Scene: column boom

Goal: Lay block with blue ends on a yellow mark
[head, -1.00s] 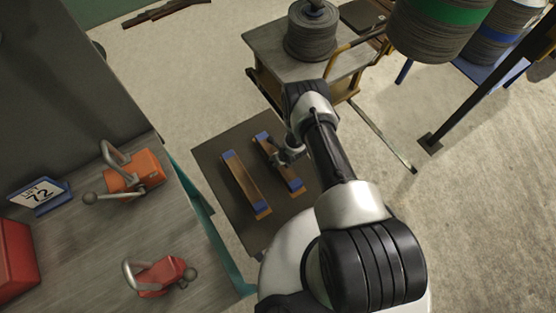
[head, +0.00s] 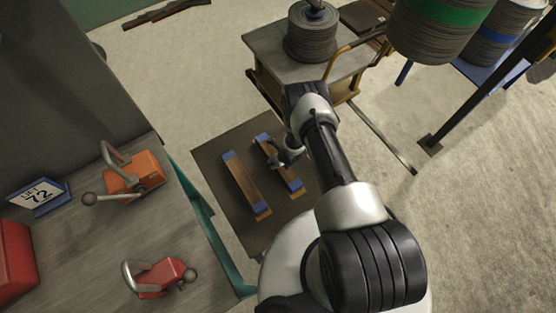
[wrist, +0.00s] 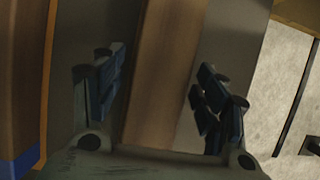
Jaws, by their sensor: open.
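Two long brown blocks with blue ends lie side by side on a dark board (head: 225,145) in the head view. The left block (head: 240,182) lies apart from my gripper, with an orange-yellow strip (head: 264,215) showing at its near end. The right block (head: 291,177) lies under my gripper (head: 281,160), with a thin orange-yellow edge at its near end. In the wrist view the brown middle of a block (wrist: 163,75) runs between my gripper's two spread fingers (wrist: 155,90). Gaps show on both sides. Its blue ends are outside the wrist view.
A grey bench (head: 90,245) with an orange clamp (head: 135,172) and a red clamp (head: 160,278) stands at the left. A small table (head: 265,45) bearing a grey spool (head: 312,38) stands behind the board. A dark post (head: 480,90) stands at the right.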

